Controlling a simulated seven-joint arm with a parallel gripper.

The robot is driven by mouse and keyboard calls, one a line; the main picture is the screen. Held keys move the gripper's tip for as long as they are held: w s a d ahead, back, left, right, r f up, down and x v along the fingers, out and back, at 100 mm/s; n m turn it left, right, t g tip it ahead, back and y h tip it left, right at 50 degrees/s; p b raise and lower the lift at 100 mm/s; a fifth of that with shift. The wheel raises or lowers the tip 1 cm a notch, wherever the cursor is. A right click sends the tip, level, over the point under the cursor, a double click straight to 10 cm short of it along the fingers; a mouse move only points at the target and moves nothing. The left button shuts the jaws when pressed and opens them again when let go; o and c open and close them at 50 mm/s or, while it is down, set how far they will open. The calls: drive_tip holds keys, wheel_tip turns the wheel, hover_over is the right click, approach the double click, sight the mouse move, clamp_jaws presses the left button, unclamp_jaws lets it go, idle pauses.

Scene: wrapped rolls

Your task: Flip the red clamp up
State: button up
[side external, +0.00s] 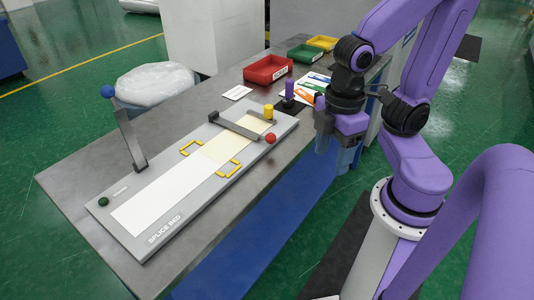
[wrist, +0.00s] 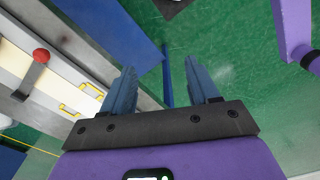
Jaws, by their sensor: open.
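The red clamp is a grey bar (side external: 238,128) with a red ball knob (side external: 271,138) at its near end. The bar lies down flat across the grey splice bed (side external: 150,236), and the knob is at the bed's near edge. In the wrist view the knob (wrist: 41,55) shows at the upper left, with its bar running down-left. My gripper (side external: 336,155) points down to the right of the knob, beyond the bench's near edge and apart from the clamp. Its two blue fingers (wrist: 161,85) are open with nothing between them.
A blue-knobbed lever (side external: 108,91) stands upright at the bed's left end. Yellow brackets (side external: 228,168) lie on the bed; a yellow cylinder (side external: 268,111) and a purple peg (side external: 289,89) stand near the clamp. Red (side external: 268,69), green and yellow trays sit at the back.

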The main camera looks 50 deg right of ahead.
drive_tip(key=w+r+m, duration=0.1)
drive_tip(key=w, duration=0.6)
drive_tip(key=r+m, duration=0.2)
drive_tip(key=m, duration=0.1)
hover_over(270, 134)
wheel_tip(270, 134, down, 17)
drive_tip(key=shift+s+f, duration=0.1)
drive_tip(key=shift+f, duration=0.1)
clamp_jaws()
